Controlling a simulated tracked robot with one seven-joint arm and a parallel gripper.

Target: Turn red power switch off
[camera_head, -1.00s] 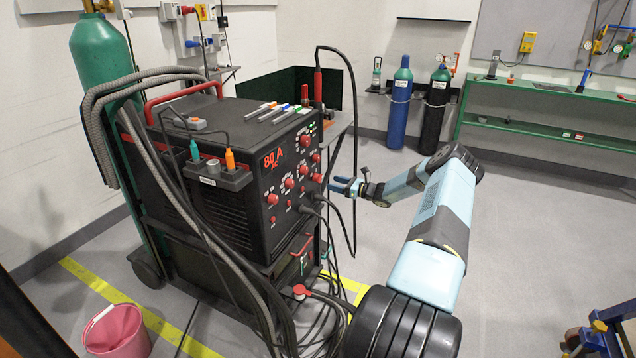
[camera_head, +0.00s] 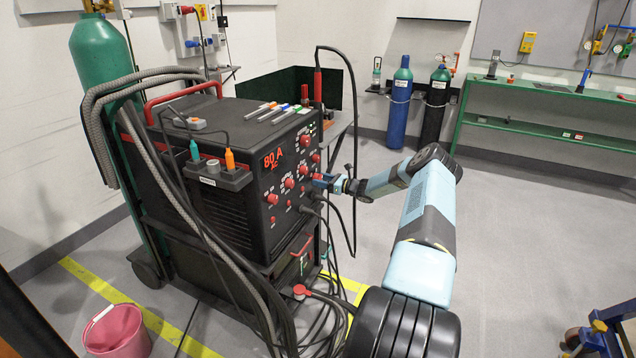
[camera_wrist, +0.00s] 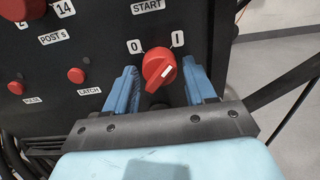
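The red power switch (camera_wrist: 159,69) is a round rotary knob on the dark front panel of the welding machine (camera_head: 215,130). It sits below the labels 0 and I in the wrist view. Its white mark points up and right, toward the I. My gripper (camera_wrist: 160,88) is open, with one blue finger on each side of the knob.
Smaller red knobs (camera_wrist: 76,75) sit left of the switch. A black cable (camera_head: 354,200) hangs close to my gripper. Cables lie on the floor below the panel. A pink bucket (camera_head: 117,332) stands at the lower left.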

